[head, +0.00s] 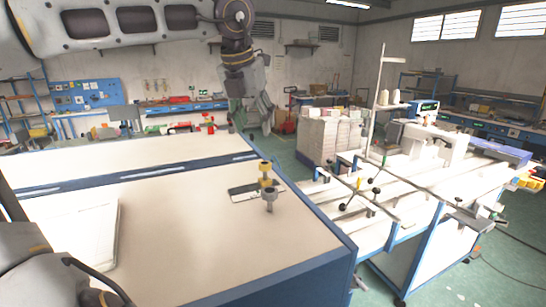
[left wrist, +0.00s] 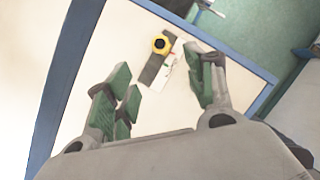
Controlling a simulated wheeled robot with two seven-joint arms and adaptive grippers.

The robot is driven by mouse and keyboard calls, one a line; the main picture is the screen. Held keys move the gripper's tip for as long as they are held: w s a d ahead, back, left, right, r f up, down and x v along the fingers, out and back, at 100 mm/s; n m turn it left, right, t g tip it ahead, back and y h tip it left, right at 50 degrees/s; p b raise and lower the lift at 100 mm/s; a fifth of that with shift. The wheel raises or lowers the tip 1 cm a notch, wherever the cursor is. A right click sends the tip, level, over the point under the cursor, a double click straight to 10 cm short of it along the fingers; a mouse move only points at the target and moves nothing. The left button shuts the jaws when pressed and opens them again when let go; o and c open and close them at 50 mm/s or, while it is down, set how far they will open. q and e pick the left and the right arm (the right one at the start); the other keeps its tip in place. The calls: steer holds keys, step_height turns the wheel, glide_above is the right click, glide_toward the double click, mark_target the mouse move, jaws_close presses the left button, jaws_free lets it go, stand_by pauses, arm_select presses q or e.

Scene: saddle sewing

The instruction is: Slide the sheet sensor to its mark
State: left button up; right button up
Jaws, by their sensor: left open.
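On the near white table (head: 190,235), a small flat plate (head: 243,193), dark with a pale edge, lies near the right end. Beside it stand a yellow post with a dark top (head: 265,172) and a grey knob-topped post (head: 269,198). I cannot tell which of these is the sheet sensor, and its mark is not clear. My left gripper (head: 252,117) hangs open and empty, seen beyond the posts. In the left wrist view its green-padded fingers (left wrist: 163,70) are spread, with the yellow round piece (left wrist: 161,44) and dark strip (left wrist: 155,67) showing between them.
A white panel (head: 75,235) lies at the table's left. To the right stands a sewing bench (head: 400,195) with a tall thread stand (head: 381,100) and rods. Stacked pale material (head: 328,138) stands behind. The middle of the near table is clear.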

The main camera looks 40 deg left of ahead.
arm_select(q)
steer(key=p, duration=0.2)
glide_toward(264, 163)
steer(key=x, duration=0.7)
steer(key=shift+x, duration=0.9)
arm_select(e)
steer(key=shift+s+r, duration=0.15)
steer(key=shift+r, duration=1.05)
arm_select(q)
steer(key=c, duration=1.1)
arm_select(e)
steer(key=shift+f, duration=0.1)
